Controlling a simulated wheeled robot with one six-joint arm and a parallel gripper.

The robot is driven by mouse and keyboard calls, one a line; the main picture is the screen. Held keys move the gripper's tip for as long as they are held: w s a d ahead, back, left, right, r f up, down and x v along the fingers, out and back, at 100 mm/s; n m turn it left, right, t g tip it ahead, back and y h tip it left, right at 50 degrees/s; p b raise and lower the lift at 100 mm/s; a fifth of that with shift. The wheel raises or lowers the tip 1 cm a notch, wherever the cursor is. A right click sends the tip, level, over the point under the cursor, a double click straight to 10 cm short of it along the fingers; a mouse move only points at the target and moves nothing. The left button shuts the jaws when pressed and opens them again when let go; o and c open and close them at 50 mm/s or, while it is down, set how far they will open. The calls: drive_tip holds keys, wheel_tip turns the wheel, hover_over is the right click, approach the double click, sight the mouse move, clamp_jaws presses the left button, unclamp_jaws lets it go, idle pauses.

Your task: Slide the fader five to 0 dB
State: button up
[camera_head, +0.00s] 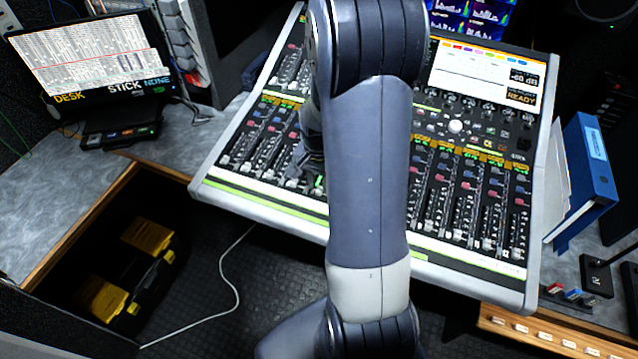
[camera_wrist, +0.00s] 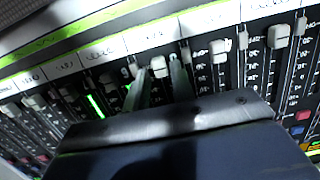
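The mixing console (camera_head: 225,190) fills the middle of the head view, with rows of fader strips. My gripper (camera_head: 308,172) reaches down to the strips left of centre, mostly hidden behind my arm. In the wrist view my gripper (camera_wrist: 158,70) has its two fingers apart, with a pale fader cap (camera_wrist: 158,66) between the tips. I cannot tell whether the fingers touch it. I cannot read the label above it, so its number is unclear. A small readout (camera_head: 522,78) on the console's screen seems to show -60 dB, with READY (camera_head: 522,96) below it.
Neighbouring fader caps (camera_wrist: 219,50) stand close on both sides of the fingers. A green-lit slot (camera_wrist: 96,105) is to the left. A blue binder (camera_head: 588,170) stands right of the console, and a laptop (camera_head: 85,60) sits at left.

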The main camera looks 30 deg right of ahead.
drive_tip(key=shift+f, duration=0.7)
drive_tip(key=shift+c, duration=0.4)
clamp_jaws()
